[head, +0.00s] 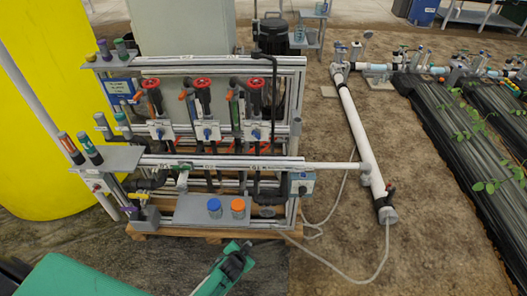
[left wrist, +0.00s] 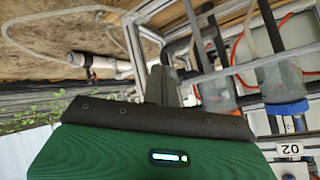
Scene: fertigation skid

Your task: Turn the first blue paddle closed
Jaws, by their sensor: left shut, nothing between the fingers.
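Three blue paddles show in the head view on the white boxes of the skid's middle row, below the red handles: a left one (head: 160,133), a middle one (head: 207,133) and a right one (head: 256,134). They are small, so their exact angles are hard to read. My left gripper (head: 244,248) is low in front of the skid, below and apart from the paddles. It is shut and empty. In the left wrist view its grey fingers (left wrist: 164,80) point toward the metal frame. My right gripper is not in view.
A grey shelf (head: 187,211) with a blue-capped jar (head: 214,208) and an orange-capped jar (head: 238,208) juts out at the skid's front. A white pipe (head: 353,120) and a hose lie to the right. A yellow tank (head: 40,150) stands at left.

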